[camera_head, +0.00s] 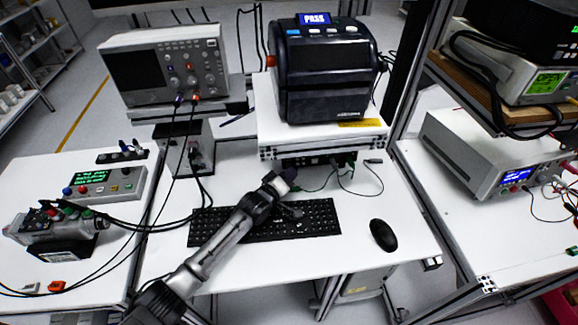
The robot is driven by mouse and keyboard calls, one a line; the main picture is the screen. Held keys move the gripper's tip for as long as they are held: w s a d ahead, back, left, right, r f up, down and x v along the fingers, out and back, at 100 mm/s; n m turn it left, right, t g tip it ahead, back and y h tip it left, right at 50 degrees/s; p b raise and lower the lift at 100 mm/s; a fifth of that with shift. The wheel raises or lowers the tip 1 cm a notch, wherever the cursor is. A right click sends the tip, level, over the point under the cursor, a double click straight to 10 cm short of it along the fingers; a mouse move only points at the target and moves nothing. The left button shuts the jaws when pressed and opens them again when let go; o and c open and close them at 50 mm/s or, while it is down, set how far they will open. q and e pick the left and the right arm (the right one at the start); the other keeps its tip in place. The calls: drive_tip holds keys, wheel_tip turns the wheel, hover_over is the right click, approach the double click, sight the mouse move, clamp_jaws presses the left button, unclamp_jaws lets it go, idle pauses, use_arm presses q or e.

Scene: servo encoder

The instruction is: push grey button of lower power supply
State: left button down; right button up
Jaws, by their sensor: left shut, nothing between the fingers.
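The lower power supply (470,148) is a light grey box with a lit blue display. It stands on the right-hand table, below a shelf. Its front panel (530,181) faces the lower right, with several knobs and plugged cables; I cannot make out its grey button. A second instrument (520,78) with a green display sits on the shelf above it. My left gripper (286,177) is shut and empty. It is over the middle table, above the keyboard's back edge, well to the left of the lower power supply. My right gripper is not in view.
A black keyboard (312,219) and a mouse (383,235) lie on the middle table. A label printer (325,75) stands on a raised white platform, an oscilloscope (167,70) to its left. A rack post (401,75) and cables stand between the middle and right tables.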

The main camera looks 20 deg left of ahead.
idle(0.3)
use_arm(q)
drive_tip(key=shift+w+a+b, duration=0.25)
drive_tip(key=shift+w+b, duration=0.15)
drive_tip(key=shift+f, duration=0.1)
idle(0.4)
drive_tip(key=shift+s+d+p, duration=0.25)
drive_tip(key=shift+s+p, duration=0.15)
drive_tip(key=shift+p, duration=0.25)
idle(0.3)
